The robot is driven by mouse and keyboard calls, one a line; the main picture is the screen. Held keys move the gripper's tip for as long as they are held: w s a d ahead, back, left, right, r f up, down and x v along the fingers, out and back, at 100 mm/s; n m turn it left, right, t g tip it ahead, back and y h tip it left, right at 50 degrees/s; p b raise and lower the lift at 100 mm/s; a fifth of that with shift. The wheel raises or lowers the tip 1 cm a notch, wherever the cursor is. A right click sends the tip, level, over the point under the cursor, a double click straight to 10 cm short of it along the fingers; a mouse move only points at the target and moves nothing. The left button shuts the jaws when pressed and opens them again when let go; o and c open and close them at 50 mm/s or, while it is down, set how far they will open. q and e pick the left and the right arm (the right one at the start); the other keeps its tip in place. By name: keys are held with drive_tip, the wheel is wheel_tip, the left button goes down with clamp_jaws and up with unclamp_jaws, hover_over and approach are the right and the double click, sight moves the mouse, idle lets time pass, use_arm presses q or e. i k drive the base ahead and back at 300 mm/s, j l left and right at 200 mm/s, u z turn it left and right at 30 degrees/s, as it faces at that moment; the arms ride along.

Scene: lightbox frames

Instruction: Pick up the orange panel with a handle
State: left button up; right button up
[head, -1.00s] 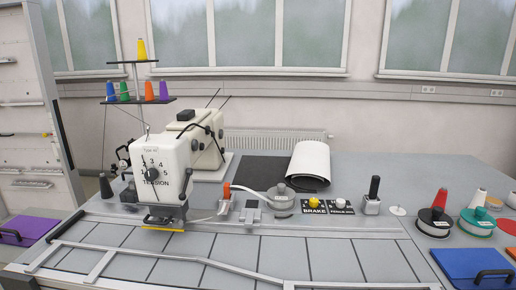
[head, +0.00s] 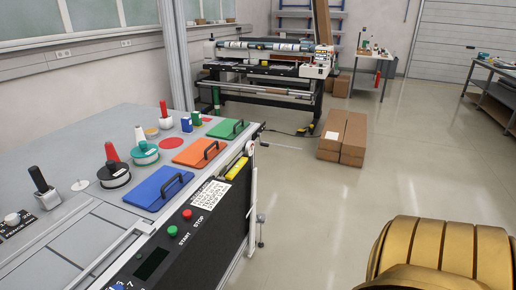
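The orange panel (head: 196,152) lies flat on the right part of the grey table in the head view. A blue panel (head: 152,189) with a similar handle lies nearer, and a green panel (head: 222,129) with a handle lies farther back. Neither of my grippers shows in the head view. A gold ribbed part, which seems to be mine, fills the lower right corner.
Spools (head: 113,168) and a red disc (head: 171,143) sit left of the panels on the table (head: 80,140). A black control box (head: 190,232) with buttons hangs at the table's front. Cardboard boxes (head: 343,137) stand on the floor. The floor (head: 330,220) to the right is open.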

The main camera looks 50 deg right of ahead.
sight(202, 153)
drive_tip(key=z, duration=1.2)
drive_tip(key=i+l, duration=0.15)
drive_tip(key=i+l+u, duration=0.1)
drive_tip(key=l, duration=0.3)
drive_tip(key=i, duration=0.05)
